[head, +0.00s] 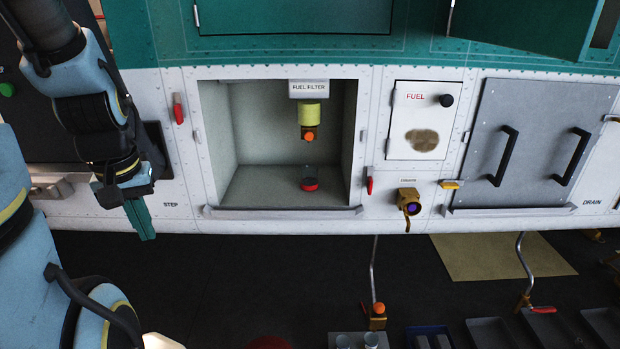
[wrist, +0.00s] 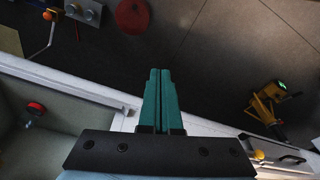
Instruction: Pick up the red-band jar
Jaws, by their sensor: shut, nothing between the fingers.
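The red-band jar (head: 310,184) is a small clear jar with a red band near its base. It stands on the floor of the open bay (head: 250,190), below the fuel filter (head: 310,115) and its orange knob. In the wrist view the jar (wrist: 35,108) shows at the left, inside the bay. My gripper (head: 146,236) is outside the bay, to the left of it, in front of the white panel. Its green fingers (wrist: 160,72) are shut together with nothing between them, pointing away from the jar.
The bay has a raised front lip (head: 285,212) and side walls. A red latch (head: 178,110) is at its left, a brass drain fitting (head: 409,200) at its right. Below stand a tray with clear jars (head: 357,341), a blue tray (head: 428,335) and a crank (head: 376,315).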

